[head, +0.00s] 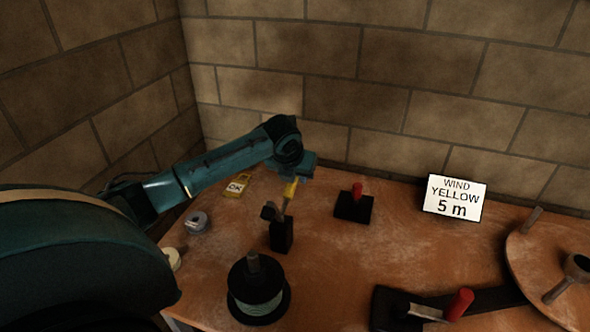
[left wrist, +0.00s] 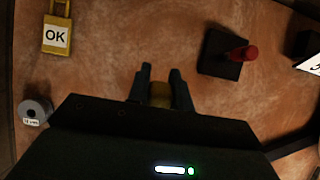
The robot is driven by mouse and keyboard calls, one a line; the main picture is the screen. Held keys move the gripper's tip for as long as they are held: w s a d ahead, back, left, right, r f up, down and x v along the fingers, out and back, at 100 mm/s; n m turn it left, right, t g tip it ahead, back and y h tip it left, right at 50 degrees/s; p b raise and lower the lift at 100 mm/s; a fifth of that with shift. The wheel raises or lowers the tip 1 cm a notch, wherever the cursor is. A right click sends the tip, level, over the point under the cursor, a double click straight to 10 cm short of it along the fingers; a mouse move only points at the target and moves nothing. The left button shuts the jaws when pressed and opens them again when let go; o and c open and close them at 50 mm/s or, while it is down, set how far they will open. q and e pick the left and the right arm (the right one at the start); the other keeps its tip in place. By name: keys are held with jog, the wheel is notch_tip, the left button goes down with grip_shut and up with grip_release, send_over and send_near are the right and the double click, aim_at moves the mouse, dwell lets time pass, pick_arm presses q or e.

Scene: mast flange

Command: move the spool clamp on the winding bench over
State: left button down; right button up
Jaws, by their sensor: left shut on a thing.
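The spool clamp appears to be the black upright block (head: 281,236) on the winding bench (head: 330,265), with a thin lever leaning up and right to a yellow grip (head: 291,188). My left gripper (head: 296,178) reaches it from above and is shut on the yellow grip. In the left wrist view the grip (left wrist: 160,95) sits between the two dark fingers (left wrist: 160,85); the lever and block below are hidden there. A dark spool with pale green line (head: 260,303) stands in front of the block. My right gripper is not in view.
A black base with a red knob (head: 354,203) stands right of the clamp. A yellow OK tag (head: 237,186) and grey roll (head: 197,222) lie left. A sign (head: 455,197) stands behind; a wooden wheel (head: 535,265) and red-handled bar (head: 459,305) are at right.

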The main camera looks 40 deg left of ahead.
pick_arm(q)
jog(key=shift+w+a+f+g+h, duration=0.1)
jog(key=shift+w+f+g+h, duration=0.15)
jog(key=shift+f+g, duration=0.5)
jog(key=shift+s+f, duration=0.1)
jog(key=shift+f, duration=0.05)
jog(key=c, duration=1.3)
grip_release()
jog(key=shift+o, duration=0.3)
jog(key=b+v, duration=0.1)
jog(key=v, duration=1.2)
